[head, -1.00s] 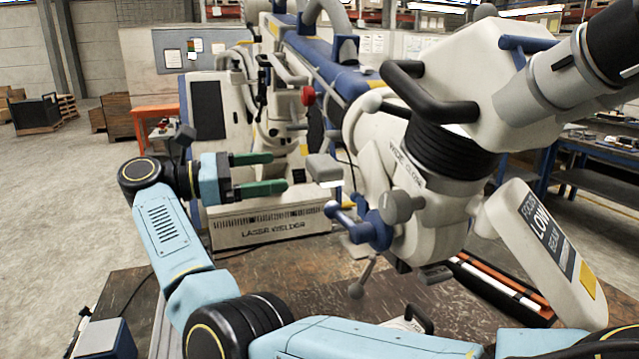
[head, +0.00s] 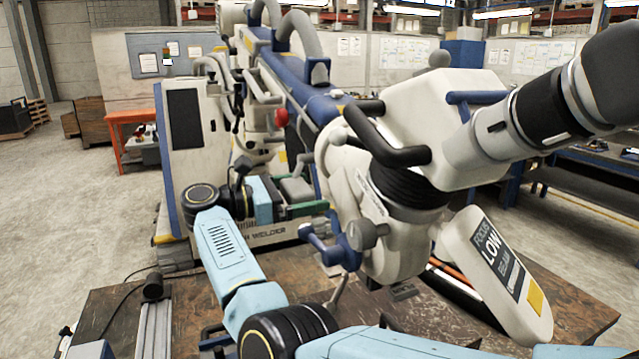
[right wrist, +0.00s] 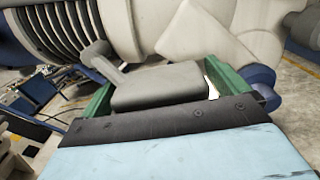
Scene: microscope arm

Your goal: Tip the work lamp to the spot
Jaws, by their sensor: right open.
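The work lamp (head: 296,189) is a small grey box-shaped head beside the white microscope body (head: 392,225). In the right wrist view the lamp head (right wrist: 160,86) lies between my two green fingers, with a short grey stem (right wrist: 101,57) at its upper left. A bright patch shows at its right edge. My right gripper (head: 303,199) is open around the lamp head. I cannot tell whether the fingers touch it. One finger is mostly hidden behind the lamp in the head view. My left gripper is out of view. I cannot make out a marked spot.
Blue and grey knobs (head: 345,247) of the microscope stand just right of and below the gripper. A black handle (head: 385,135) and the eyepiece tube (head: 560,105) are above right.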

